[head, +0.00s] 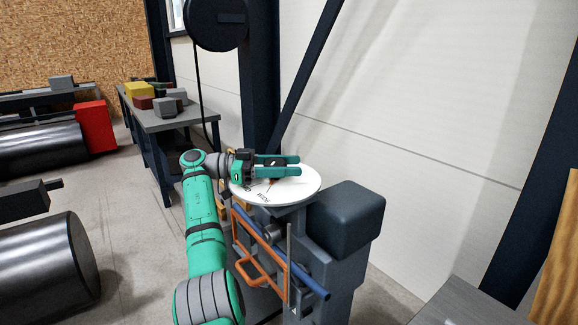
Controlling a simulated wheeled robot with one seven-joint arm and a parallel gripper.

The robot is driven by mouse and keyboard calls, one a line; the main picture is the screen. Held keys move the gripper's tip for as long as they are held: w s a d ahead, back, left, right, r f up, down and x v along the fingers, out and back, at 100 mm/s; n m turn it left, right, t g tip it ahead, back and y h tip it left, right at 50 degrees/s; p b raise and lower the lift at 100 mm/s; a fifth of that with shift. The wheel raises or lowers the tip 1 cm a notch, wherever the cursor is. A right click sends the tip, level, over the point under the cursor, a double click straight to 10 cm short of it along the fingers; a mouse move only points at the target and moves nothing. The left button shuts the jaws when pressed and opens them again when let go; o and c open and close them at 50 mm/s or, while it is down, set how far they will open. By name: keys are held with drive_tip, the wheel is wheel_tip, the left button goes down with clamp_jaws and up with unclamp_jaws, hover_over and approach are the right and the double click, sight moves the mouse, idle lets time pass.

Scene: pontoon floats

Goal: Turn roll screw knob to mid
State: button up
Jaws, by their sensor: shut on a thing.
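A white round dial plate (310,184) with dark marks near its front edge (264,197) tops a grey stand. My gripper (280,166) lies level over the plate, its green fingers pointing right. It is shut on the roll screw knob, which is mostly hidden by the fingers; only a small brownish bit shows near them. I cannot read the dial marks or tell which way the knob points.
A dark grey box (347,218) adjoins the stand on the right. An orange frame (262,262) and a blue bar (305,275) sit below the plate. A grey workbench (165,122) with several blocks is behind left. A dark diagonal brace rises behind the plate.

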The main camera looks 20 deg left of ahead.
drive_tip(key=shift+s+d+f+m+g, duration=0.15)
drive_tip(key=shift+d+m+g, duration=0.1)
drive_tip(key=shift+m+g, duration=0.25)
idle(0.4)
drive_tip(key=o, duration=1)
drive_tip(key=shift+a, duration=0.15)
drive_tip(key=shift+w+a+n+t, duration=0.2)
drive_tip(key=shift+w+n+t, duration=0.1)
drive_tip(key=shift+n+t, duration=0.2)
drive_tip(key=shift+d+n+t+y, duration=0.15)
drive_tip(key=shift+n+t+y, duration=0.25)
drive_tip(key=shift+n+t, duration=0.6)
